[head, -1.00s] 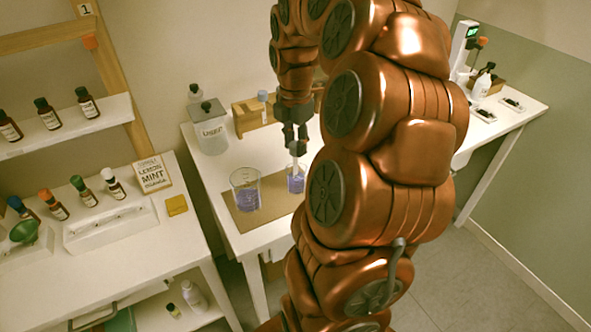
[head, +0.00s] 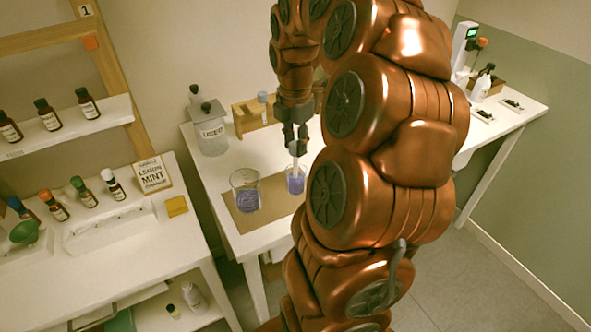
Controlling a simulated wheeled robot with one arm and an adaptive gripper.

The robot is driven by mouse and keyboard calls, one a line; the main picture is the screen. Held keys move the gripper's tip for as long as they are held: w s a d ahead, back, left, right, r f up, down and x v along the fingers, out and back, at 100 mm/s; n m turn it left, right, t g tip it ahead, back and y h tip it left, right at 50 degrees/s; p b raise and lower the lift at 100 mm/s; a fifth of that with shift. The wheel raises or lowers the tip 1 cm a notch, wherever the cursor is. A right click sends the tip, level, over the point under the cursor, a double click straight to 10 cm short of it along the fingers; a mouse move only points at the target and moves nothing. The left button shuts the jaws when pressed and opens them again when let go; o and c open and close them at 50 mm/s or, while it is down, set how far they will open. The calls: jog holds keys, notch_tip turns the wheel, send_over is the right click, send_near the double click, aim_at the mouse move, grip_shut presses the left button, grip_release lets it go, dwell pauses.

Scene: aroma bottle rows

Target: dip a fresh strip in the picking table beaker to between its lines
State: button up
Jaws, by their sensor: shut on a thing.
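My gripper (head: 296,147) points down over the middle table and is shut on a thin white strip (head: 295,164). The strip hangs upright with its lower end at a small beaker (head: 296,187) of blue-violet liquid. How deep the strip sits, and any lines on it, are too small to tell. A larger beaker (head: 246,178) with violet liquid stands to the left. Both beakers stand on a brown mat (head: 270,215). My arm hides the table right of the small beaker.
A lidded jar labelled "USED" (head: 212,138) and a wooden box (head: 251,115) stand at the table's back. The left bench (head: 110,262) holds several dropper bottles, a white tray and a "LEMON MINT" sign (head: 152,175). A right table (head: 520,115) holds a scale-like device and a white bottle.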

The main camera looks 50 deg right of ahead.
jog(key=shift+r+p, duration=1.15)
jog(key=shift+r, duration=1.95)
jog(key=shift+a, duration=0.1)
